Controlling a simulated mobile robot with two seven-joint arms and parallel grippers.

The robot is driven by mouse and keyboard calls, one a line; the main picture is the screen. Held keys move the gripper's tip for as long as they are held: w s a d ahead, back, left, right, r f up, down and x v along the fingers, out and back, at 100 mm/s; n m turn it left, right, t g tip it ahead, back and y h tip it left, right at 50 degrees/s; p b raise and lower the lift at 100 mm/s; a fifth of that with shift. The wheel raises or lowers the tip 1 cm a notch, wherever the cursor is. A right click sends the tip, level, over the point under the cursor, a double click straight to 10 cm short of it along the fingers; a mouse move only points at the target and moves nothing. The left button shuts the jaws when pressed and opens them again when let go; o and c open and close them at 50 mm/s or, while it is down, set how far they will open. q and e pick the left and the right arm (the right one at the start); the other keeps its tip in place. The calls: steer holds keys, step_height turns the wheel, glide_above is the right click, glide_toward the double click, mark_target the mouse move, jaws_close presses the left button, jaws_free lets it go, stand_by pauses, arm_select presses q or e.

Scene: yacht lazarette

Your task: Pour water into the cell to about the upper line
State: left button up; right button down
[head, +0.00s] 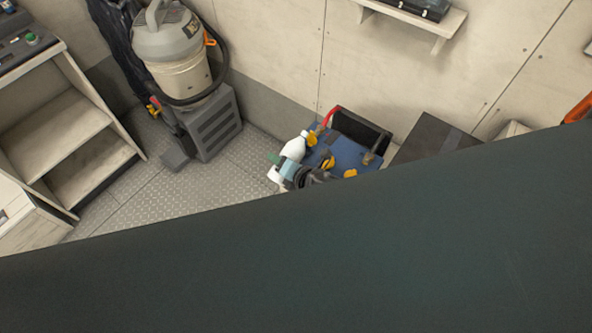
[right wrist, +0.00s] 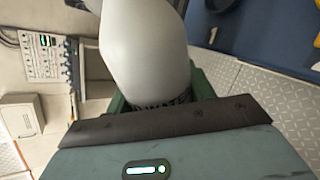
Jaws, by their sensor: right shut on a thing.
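A white bottle (head: 294,148) stands out at the left edge of the blue battery (head: 348,152) in the head view. Its narrow end points up and right, near a yellow cap (head: 311,138). My right gripper (head: 286,164) is shut on the bottle. In the right wrist view the bottle's pale body (right wrist: 147,50) rises between the green fingers. Part of the blue battery (right wrist: 275,25) shows at the upper right there. The cell opening, its level lines and any water stream are not visible. My left gripper is not in view.
A large dark surface covers the lower part of the head view. A red cable (head: 328,119) runs at the battery's back left.

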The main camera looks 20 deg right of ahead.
mark_target(282, 154)
steer(key=shift+r, duration=0.1)
stand_by(0.3)
